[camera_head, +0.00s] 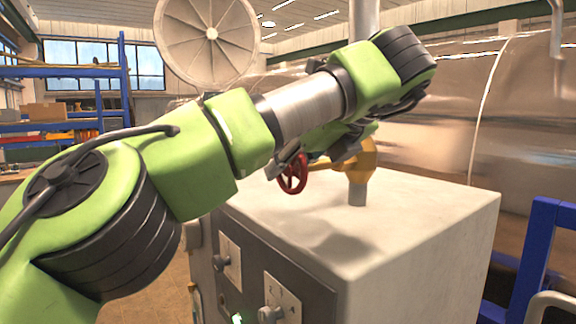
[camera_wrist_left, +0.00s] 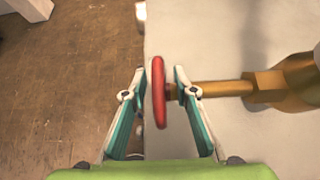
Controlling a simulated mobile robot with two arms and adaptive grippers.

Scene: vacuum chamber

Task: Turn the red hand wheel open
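The red hand wheel (camera_head: 293,174) sits on a brass valve (camera_head: 359,160) above the top of the white cabinet. In the left wrist view the wheel (camera_wrist_left: 158,92) appears edge-on, with its brass stem (camera_wrist_left: 225,88) running right to the valve body. My left gripper (camera_wrist_left: 158,80) is open, with one finger on each side of the wheel's near part. The left finger stands clear of the rim; the right finger is close to the stem, and I cannot tell whether it touches. In the head view my left arm partly hides the gripper (camera_head: 318,155) and the valve. My right gripper does not show.
The white cabinet (camera_head: 420,235) has a front panel with knobs (camera_head: 270,314) and a green light. A large metal chamber (camera_head: 450,110) stands behind it. Blue shelves (camera_head: 60,72) are at the left, and a blue frame (camera_head: 535,250) is at the right.

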